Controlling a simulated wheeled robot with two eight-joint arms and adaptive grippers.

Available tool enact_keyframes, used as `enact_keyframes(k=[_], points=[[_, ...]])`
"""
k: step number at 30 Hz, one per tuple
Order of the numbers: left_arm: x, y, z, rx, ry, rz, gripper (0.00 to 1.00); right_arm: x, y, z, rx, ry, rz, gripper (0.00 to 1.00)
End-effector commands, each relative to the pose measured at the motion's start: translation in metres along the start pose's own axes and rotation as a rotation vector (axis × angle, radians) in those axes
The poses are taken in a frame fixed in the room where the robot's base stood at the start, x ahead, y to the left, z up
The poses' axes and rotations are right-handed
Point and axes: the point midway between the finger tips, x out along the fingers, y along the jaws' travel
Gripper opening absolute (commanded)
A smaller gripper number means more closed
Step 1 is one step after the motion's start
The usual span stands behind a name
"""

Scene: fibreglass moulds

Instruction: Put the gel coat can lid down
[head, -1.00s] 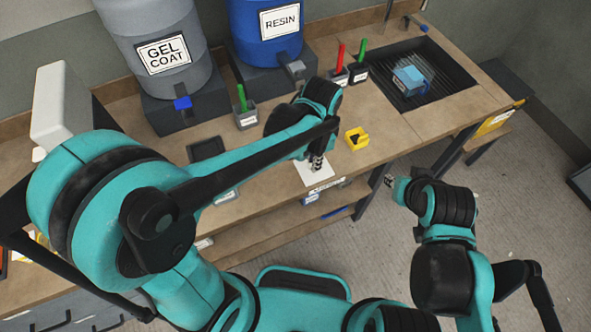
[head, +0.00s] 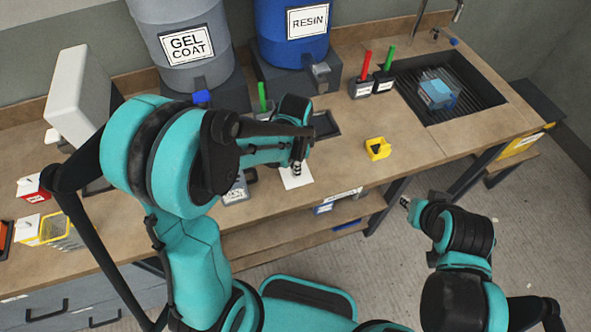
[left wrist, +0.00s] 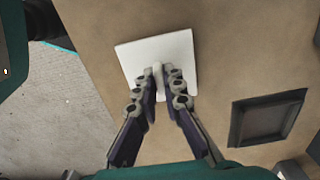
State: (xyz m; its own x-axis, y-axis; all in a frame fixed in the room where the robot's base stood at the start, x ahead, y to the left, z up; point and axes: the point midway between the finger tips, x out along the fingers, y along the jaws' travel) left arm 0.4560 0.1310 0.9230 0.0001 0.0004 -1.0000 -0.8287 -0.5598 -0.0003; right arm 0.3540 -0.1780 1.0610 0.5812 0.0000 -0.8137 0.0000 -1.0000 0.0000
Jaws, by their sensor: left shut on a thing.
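The lid is a white square plate (head: 297,180) with a small knob, over the worktop near its front edge. In the left wrist view the lid (left wrist: 183,50) lies beyond my fingers, with its knob between the fingertips. My left gripper (head: 297,168), also in the left wrist view (left wrist: 158,84), is shut on that knob. I cannot tell whether the lid touches the worktop. A grey labelled container (head: 236,192) is partly hidden behind my left arm; its label is unreadable. My right gripper (head: 405,202) is off the bench front, and its finger state is too small to tell.
A dark shallow tray (head: 325,126) lies behind the lid and also shows in the left wrist view (left wrist: 240,125). A yellow holder (head: 377,148) stands to the right, with bare worktop between. Gel coat (head: 190,50) and resin (head: 292,30) drums stand at the back.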

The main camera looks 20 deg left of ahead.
Motion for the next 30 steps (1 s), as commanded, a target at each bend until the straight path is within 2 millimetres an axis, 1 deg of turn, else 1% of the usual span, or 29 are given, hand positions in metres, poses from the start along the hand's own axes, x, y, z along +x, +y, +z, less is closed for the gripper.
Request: enact_keyframes(k=[1, 7, 11, 12, 13, 14, 22, 25, 28, 30], points=[[0.003, 0.000, 0.000, 0.000, 0.000, 0.000, 0.00, 0.001, 0.000, 0.001, 0.000, 0.000, 0.000, 0.28], [0.001, 0.000, 0.000, 0.000, 0.000, 0.000, 0.00, 0.000, 0.000, 0.000, 0.000, 0.000, 0.000, 0.28], [0.006, 0.000, 0.000, 0.000, 0.000, 0.000, 0.00, 0.004, 0.000, 0.003, 0.000, 0.000, 0.000, 0.28], [0.004, 0.000, 0.000, 0.000, 0.000, 0.000, 0.19, 0.003, 0.000, 0.002, 0.000, 0.000, 0.000, 0.28], [0.004, 0.000, 0.000, 0.000, 0.000, 0.000, 0.27, 0.003, 0.000, 0.002, 0.000, 0.000, 0.000, 0.28], [0.004, 0.000, 0.000, 0.000, 0.000, 0.000, 0.29, 0.002, 0.000, 0.002, 0.000, 0.000, 0.000, 0.28], [0.004, 0.000, 0.000, 0.000, 0.000, 0.000, 0.29, 0.002, 0.000, 0.002, 0.000, 0.000, 0.000, 0.28], [0.000, 0.000, 0.000, 0.000, 0.000, 0.000, 0.29, -0.001, 0.000, -0.001, 0.000, 0.000, 0.000, 0.28], [-0.012, 0.000, 0.000, 0.000, 0.000, 0.000, 0.29, -0.004, 0.000, -0.003, 0.000, 0.000, 0.000, 0.28], [-0.026, 0.000, 0.000, 0.000, 0.000, 0.000, 0.29, -0.009, 0.000, -0.006, 0.000, 0.000, 0.000, 0.28]])
